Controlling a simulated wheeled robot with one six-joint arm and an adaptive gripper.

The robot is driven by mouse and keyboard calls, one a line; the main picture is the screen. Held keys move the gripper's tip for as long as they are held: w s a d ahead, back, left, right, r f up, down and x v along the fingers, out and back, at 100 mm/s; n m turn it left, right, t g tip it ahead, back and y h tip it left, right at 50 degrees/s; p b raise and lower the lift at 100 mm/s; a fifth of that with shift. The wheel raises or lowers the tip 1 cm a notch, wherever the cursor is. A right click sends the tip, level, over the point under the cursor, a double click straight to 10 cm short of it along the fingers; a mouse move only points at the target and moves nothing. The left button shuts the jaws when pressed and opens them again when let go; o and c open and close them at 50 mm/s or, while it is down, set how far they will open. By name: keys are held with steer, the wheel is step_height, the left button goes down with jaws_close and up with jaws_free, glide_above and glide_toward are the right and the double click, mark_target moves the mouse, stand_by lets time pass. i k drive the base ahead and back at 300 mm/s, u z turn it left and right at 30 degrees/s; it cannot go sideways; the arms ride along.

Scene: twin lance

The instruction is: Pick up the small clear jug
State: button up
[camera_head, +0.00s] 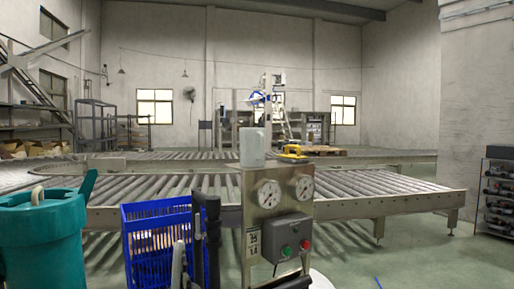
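A small pale, translucent jug (252,147) stands upright on top of the metal gauge panel (262,225), near the middle of the head view. Its handle cannot be made out at this size. No gripper fingers can be made out in the head view, so I cannot tell how far my gripper is from the jug.
A yellow-and-dark object (292,153) lies right of the jug. Roller conveyors (350,190) run behind the panel. A blue crate (155,250), dark upright parts (207,235) and a large teal container (42,240) stand at left.

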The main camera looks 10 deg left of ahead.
mark_target(252, 140)
steer(key=u, duration=0.55)
steer(key=i, duration=1.15)
steer(key=u, duration=0.85)
